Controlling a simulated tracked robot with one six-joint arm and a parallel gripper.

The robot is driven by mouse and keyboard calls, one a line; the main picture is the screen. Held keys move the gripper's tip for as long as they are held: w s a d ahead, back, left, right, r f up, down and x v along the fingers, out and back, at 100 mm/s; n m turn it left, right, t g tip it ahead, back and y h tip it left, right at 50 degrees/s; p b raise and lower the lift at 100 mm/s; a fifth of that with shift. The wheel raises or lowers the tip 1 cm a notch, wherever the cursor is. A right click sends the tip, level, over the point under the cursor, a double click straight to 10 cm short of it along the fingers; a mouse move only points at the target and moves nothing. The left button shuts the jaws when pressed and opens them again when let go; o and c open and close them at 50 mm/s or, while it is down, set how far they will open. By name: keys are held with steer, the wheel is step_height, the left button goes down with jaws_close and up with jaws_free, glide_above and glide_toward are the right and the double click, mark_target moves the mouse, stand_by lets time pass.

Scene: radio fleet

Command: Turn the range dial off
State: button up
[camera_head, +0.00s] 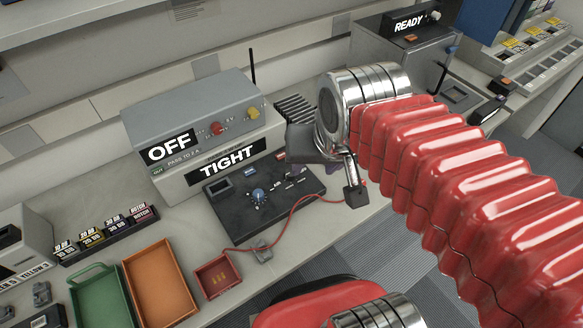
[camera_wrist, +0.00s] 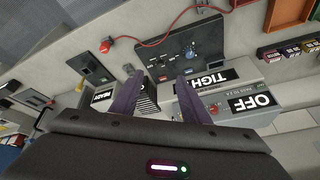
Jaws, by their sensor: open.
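The range dial appears to be the blue knob (camera_head: 258,194) on a dark flat meter panel (camera_head: 232,218) on the bench; I cannot read its setting. In the wrist view the blue knob (camera_wrist: 191,51) is near the top of the picture, beyond the right finger. My gripper (camera_head: 301,158) hangs above and to the right of the panel in the head view, its fingertips mostly hidden. In the wrist view my gripper (camera_wrist: 157,80) has two purple fingers spread apart with nothing between them, clear of the knob.
A grey unit with an OFF display (camera_head: 169,147) and a TIGHT display (camera_head: 228,160) stands behind the panel. A red cable (camera_head: 292,213) runs along its front. Orange (camera_head: 160,283) and green (camera_head: 100,297) trays lie left. A READY box (camera_head: 408,50) stands right.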

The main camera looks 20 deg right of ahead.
steer(key=w+f+m+g, duration=0.2)
steer(key=w+m+g, duration=0.1)
steer(key=w+m, duration=0.65)
steer(key=m+g, duration=0.2)
steer(key=m, duration=0.7)
glide_above(290, 172)
step_height(290, 172, down, 6)
steer(key=shift+f, duration=0.2)
step_height(290, 172, down, 14)
steer(key=shift+r, duration=0.2)
steer(key=shift+c, duration=0.3)
